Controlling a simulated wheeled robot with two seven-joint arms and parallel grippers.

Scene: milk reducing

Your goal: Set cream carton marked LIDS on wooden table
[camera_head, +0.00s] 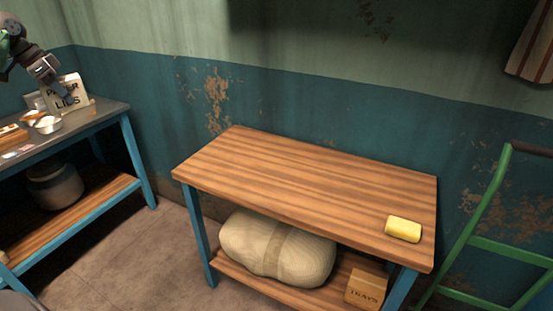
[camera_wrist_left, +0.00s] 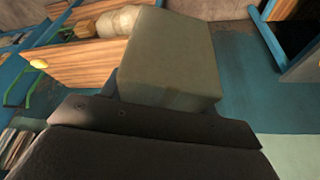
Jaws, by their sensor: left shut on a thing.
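The cream carton marked LIDS (camera_head: 66,101) is at the left in the head view, over the grey-topped table near the wall. My left gripper (camera_head: 62,88) is shut on it from above and behind. In the left wrist view the carton (camera_wrist_left: 170,55) fills the middle, just beyond the gripper (camera_wrist_left: 155,108); its fingertips are mostly hidden. I cannot tell whether the carton touches the table below. The wooden table (camera_head: 300,180) stands in the middle of the head view, its top mostly bare. My right gripper is not in view.
A yellow block (camera_head: 403,229) lies at the wooden table's right end. A sack (camera_head: 277,248) and a TRAYS box (camera_head: 366,288) sit on its lower shelf. A bowl (camera_head: 47,124) stands on the grey-topped table (camera_head: 104,112). A green hand truck (camera_head: 480,243) stands at the right.

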